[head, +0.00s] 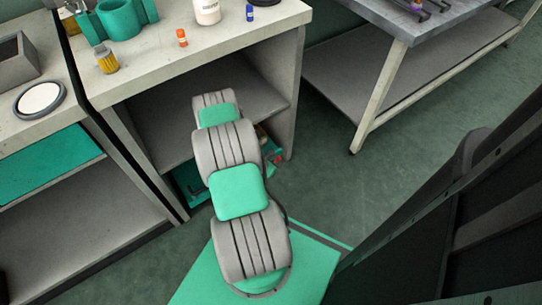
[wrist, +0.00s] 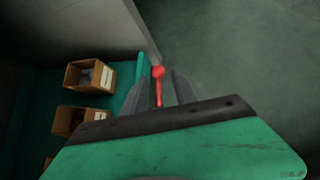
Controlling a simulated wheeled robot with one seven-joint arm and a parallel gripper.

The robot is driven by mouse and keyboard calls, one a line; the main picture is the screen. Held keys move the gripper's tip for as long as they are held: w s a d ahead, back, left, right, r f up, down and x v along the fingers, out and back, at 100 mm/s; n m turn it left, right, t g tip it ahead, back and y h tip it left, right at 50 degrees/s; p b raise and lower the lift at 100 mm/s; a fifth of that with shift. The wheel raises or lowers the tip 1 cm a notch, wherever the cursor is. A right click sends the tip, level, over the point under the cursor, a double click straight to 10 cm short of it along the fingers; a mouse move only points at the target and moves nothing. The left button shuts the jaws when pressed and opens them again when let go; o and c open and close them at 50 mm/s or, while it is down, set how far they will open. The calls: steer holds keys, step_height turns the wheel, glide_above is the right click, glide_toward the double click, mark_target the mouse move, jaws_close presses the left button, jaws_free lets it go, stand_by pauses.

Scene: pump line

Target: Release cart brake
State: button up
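The brake lever (wrist: 158,88) is a red stick with a round red knob, at the edge of the green cart (wrist: 40,110) in the wrist view. The cart also shows in the head view (head: 188,186), low under the workbench and partly behind my arm. My gripper (wrist: 159,83) is open, with one dark finger on each side of the lever in the picture. The knob shows between the fingertips; I cannot tell whether the fingers are level with it or short of it.
Two open cardboard boxes (wrist: 90,75) (wrist: 78,120) stand on the cart. A grey panel (wrist: 75,25) rises beside it. The workbench (head: 150,75) stands over the cart, with small bottles on top. Open green floor (head: 330,195) lies to the right, before a metal table (head: 400,90).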

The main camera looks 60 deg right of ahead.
mark_target(277, 160)
steer(key=b+x, duration=0.1)
steer(key=x, duration=0.2)
steer(key=b+x, duration=0.1)
steer(key=x, duration=0.2)
steer(key=shift+w+a+f, duration=0.1)
steer(key=shift+w+f, duration=0.15)
steer(key=shift+d+f+b, duration=0.15)
steer(key=shift+d+b, duration=0.15)
steer(key=shift+d, duration=0.05)
jaws_close()
steer(key=shift+s+a, duration=0.1)
stand_by(0.6)
